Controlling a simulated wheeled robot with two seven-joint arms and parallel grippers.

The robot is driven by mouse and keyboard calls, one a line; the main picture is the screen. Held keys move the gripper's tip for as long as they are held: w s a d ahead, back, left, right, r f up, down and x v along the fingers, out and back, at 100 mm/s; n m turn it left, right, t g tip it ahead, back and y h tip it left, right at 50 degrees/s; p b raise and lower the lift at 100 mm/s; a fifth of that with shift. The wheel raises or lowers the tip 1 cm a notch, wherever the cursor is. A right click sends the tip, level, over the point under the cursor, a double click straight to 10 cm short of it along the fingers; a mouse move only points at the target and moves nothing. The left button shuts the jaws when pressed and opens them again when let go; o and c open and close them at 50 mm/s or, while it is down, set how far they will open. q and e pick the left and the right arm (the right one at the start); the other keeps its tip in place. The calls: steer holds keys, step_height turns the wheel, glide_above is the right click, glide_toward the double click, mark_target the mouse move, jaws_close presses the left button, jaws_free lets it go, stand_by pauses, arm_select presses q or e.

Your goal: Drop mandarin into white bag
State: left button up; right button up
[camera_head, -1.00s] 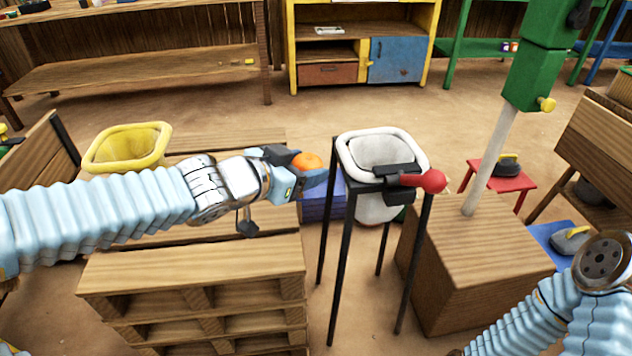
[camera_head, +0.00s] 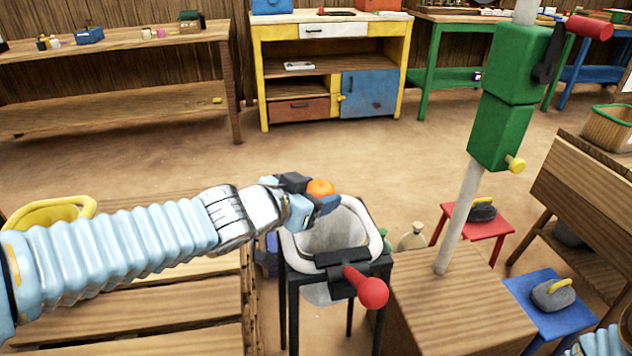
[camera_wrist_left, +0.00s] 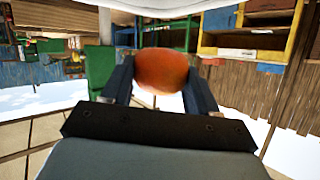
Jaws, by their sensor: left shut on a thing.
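The mandarin (camera_head: 321,188) is a small orange ball held between the fingers of my left gripper (camera_head: 316,196). It also shows in the left wrist view (camera_wrist_left: 162,70), between the two dark fingers. The white bag (camera_head: 368,216) hangs open-mouthed in a black stand. In the head view the gripper and mandarin overlap the bag's far left rim, and its grey inside shows below them. I cannot tell how high above the rim they are. My right gripper is not in view; only a bit of that arm shows at the bottom right.
A red-knobbed clamp (camera_head: 372,292) sits on the stand's near side. A yellow bag (camera_head: 48,214) is at the left, partly behind my left arm. A wooden block (camera_head: 452,308) with a pale pole and green boxes (camera_head: 503,128) stands right of the white bag.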

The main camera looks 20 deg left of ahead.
arm_select(q)
step_height(320, 180, down, 2)
steer(key=shift+b, duration=0.9)
steer(key=o, duration=1.2)
steer(key=shift+s+r+p, duration=0.25)
steer(key=shift+p, duration=0.05)
steer(key=p+v, duration=0.1)
steer(key=v, duration=1.2)
steer(key=shift+s+a, duration=0.1)
steer(key=shift+s, duration=0.05)
